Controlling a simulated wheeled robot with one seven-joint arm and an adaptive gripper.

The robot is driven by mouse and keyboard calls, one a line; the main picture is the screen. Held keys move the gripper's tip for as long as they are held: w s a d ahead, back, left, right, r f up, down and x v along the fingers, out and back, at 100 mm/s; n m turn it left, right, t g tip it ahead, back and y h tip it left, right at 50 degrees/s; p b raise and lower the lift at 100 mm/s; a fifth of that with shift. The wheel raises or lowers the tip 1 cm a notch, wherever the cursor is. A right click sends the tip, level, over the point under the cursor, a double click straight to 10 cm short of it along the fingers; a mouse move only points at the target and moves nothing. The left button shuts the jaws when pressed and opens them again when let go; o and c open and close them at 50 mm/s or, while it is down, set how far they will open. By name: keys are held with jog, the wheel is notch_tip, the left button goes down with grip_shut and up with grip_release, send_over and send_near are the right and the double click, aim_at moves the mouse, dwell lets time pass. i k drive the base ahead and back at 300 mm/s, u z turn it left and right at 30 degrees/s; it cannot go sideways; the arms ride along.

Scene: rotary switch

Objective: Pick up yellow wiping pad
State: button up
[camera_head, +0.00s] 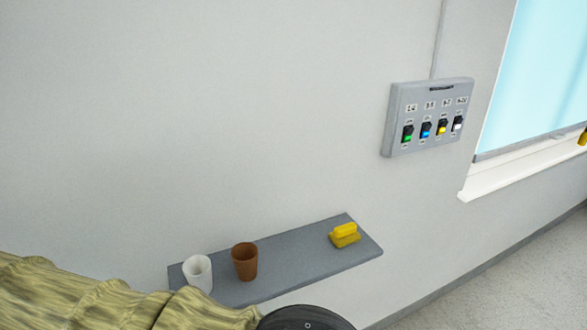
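The yellow wiping pad (345,235) lies near the right end of a grey wall shelf (297,255). It has a raised yellow grip on top. Nothing touches it. My arm shows along the bottom left, with a dark rounded part of it at the bottom centre, below and left of the pad. My gripper's fingers are not in view.
A brown cup (245,261) and a white cup (198,272) stand upright on the shelf's left part. A grey switch box (430,117) with several coloured switches is on the wall above right. A window sill (510,172) juts out at right. The shelf between brown cup and pad is clear.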

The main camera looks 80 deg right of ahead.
aim_at(347, 234)
jog(key=k, duration=0.2)
jog(key=u, duration=1.35)
jog(key=i, duration=0.8)
jog(key=z, duration=4.65)
jog(key=i, duration=0.55)
jog(key=u, duration=1.1)
jog(key=k, duration=0.35)
jog(key=u, duration=0.05)
